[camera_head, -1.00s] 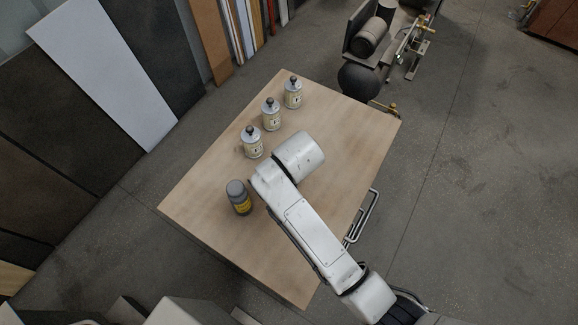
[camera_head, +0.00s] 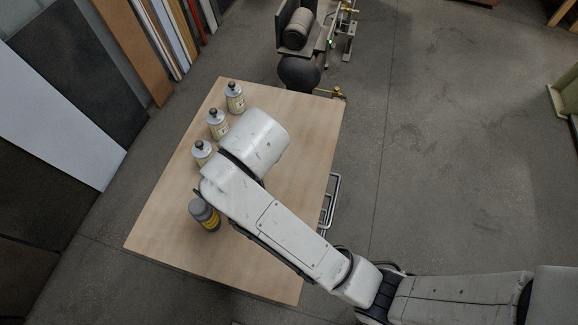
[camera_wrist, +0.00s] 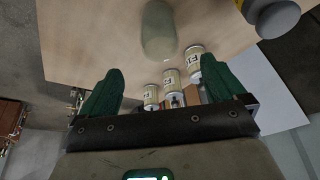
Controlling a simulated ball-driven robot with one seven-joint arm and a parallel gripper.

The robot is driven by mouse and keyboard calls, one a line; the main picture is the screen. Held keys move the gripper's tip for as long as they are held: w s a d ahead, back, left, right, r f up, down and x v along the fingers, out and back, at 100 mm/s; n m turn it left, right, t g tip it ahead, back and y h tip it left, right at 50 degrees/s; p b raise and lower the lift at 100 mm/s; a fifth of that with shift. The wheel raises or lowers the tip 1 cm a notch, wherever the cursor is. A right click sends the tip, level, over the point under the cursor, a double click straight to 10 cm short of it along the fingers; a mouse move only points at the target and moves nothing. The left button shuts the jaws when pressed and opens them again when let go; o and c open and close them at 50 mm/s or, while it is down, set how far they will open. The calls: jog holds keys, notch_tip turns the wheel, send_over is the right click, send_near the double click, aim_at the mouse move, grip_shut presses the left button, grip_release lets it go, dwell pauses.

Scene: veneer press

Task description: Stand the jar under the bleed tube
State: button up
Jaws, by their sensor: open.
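A smooth grey-green jar (camera_wrist: 159,30) is on the wooden table (camera_wrist: 95,30) in the wrist view. It lies beyond my fingertips, in line with the gap between them. My gripper (camera_wrist: 160,72) is open, its two green fingers apart with nothing between them. In the head view my white arm hides both the gripper and the jar. A small brass fitting (camera_head: 338,93) shows beside the table's far right corner, near a dark round tank (camera_head: 299,73). I cannot tell whether this fitting is the bleed tube.
Three white labelled bottles (camera_head: 217,124) with dark caps stand in a row along the table's far left side. A grey-topped yellow bottle (camera_head: 205,214) stands nearer, close to my arm. A metal rail (camera_head: 329,205) runs off the table's right edge. Sheet panels (camera_head: 55,110) lean at the left.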

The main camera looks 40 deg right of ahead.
jog(key=s+d+f+g, duration=0.1)
jog(key=s+d+f, duration=0.2)
jog(key=s, duration=0.4)
jog(key=s+d+f+g, duration=0.1)
jog(key=s+d+f, duration=0.3)
jog(key=s+d, duration=0.2)
jog(key=s+d+f+n+g, duration=0.1)
jog(key=s+d+f, duration=0.2)
jog(key=s, duration=0.6)
jog(key=shift+s+d+f, duration=0.25)
jog(key=shift+s+d, duration=0.15)
jog(key=shift+d, duration=0.25)
